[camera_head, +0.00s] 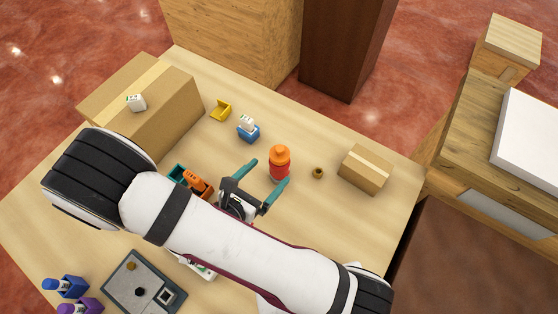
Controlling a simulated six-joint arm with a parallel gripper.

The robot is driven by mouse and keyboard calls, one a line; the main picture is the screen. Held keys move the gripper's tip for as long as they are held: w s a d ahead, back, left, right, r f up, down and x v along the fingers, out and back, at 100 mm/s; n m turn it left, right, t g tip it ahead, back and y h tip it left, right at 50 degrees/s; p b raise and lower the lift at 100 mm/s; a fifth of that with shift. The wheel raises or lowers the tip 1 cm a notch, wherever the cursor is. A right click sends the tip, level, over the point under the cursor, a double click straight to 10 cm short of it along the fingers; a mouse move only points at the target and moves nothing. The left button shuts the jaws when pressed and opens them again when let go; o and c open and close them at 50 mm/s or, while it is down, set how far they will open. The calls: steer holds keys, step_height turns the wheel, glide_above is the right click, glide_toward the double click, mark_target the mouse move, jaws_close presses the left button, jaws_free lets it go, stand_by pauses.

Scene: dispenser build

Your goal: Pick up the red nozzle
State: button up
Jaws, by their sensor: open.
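The only clearly red thing is an upright bottle-like piece (279,170) with an orange top (280,151), near the middle of the table. I cannot tell whether a separate red nozzle is in view. My gripper (270,171) is open, with its two teal fingers spread apart. The fingertips point at the red piece, one to its left and one near its lower right side. I cannot tell whether they touch it. Nothing is visibly held.
A small brown ring (318,173) and a cardboard box (365,169) stand to the right. A blue holder with a white piece (248,132), a yellow holder (221,110) and a large box (165,90) lie behind. A grey tray (118,291) and purple and blue holders are at front left.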

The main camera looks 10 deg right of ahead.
mark_target(274, 171)
steer(key=x, duration=0.5)
steer(key=shift+d+f, duration=0.15)
steer(key=shift+d, duration=0.3)
jaws_close()
